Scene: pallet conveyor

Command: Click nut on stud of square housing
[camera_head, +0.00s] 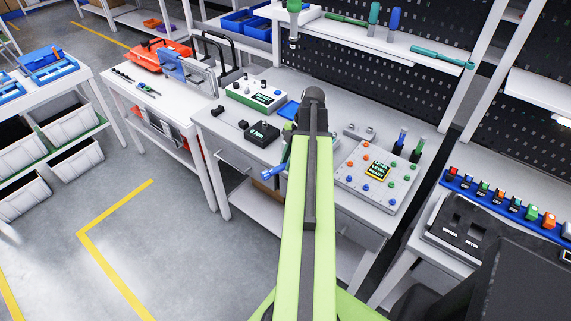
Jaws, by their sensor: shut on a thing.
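The square housing looks to be the pale square plate (350,197) on the bench, right of my green arm. Orange, blue and green studs or nuts stand around its edges, with a small lit display (378,171) in the middle. Only a small part of my gripper (288,133) shows at the left side of my arm; the fingertips are hidden. A blue-handled tool (273,172) slants down and left from there, off the bench's front side, and appears held by it. Which stud and nut are meant cannot be told.
Behind the plate are small metal pieces (360,132) and upright blue and green tools (400,140). A black box (262,133) and a white box with display (256,96) stand left. A shelf (375,42) overhangs the back. Floor at left is clear.

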